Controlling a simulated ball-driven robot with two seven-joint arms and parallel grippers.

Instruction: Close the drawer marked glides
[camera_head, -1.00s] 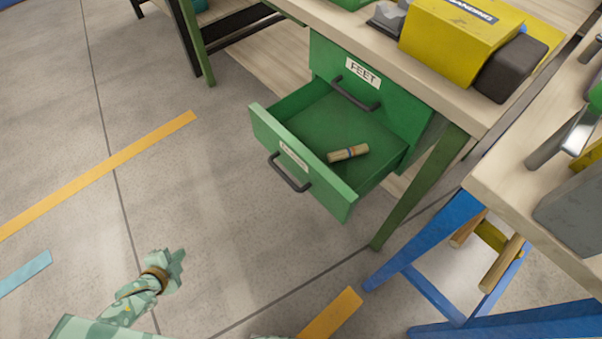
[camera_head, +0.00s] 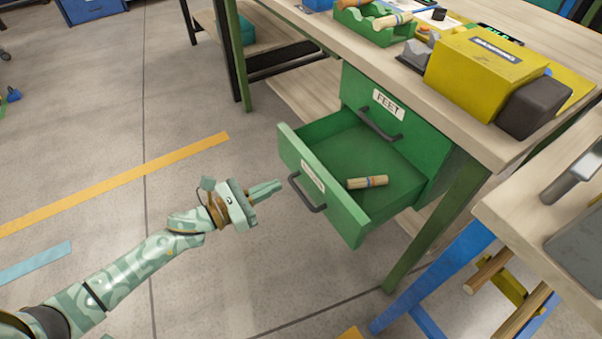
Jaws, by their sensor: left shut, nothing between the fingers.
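The green lower drawer (camera_head: 345,224) stands pulled out under the bench. Its front has a white label, too small to read here, and a dark bar handle (camera_head: 306,193). A wooden turned piece with a blue band (camera_head: 367,182) lies inside it. Above it is a shut drawer marked FEET (camera_head: 388,103). My left gripper (camera_head: 277,187) is shut and empty. It points at the drawer front from the left, a little short of the handle and seemingly apart from it. My right gripper is out of view.
The wooden bench top (camera_head: 330,33) carries a yellow machine (camera_head: 480,62) and a green tray (camera_head: 372,27). A green bench leg (camera_head: 440,222) stands right of the drawer. A second bench (camera_head: 520,215) is at right. The floor at left is open.

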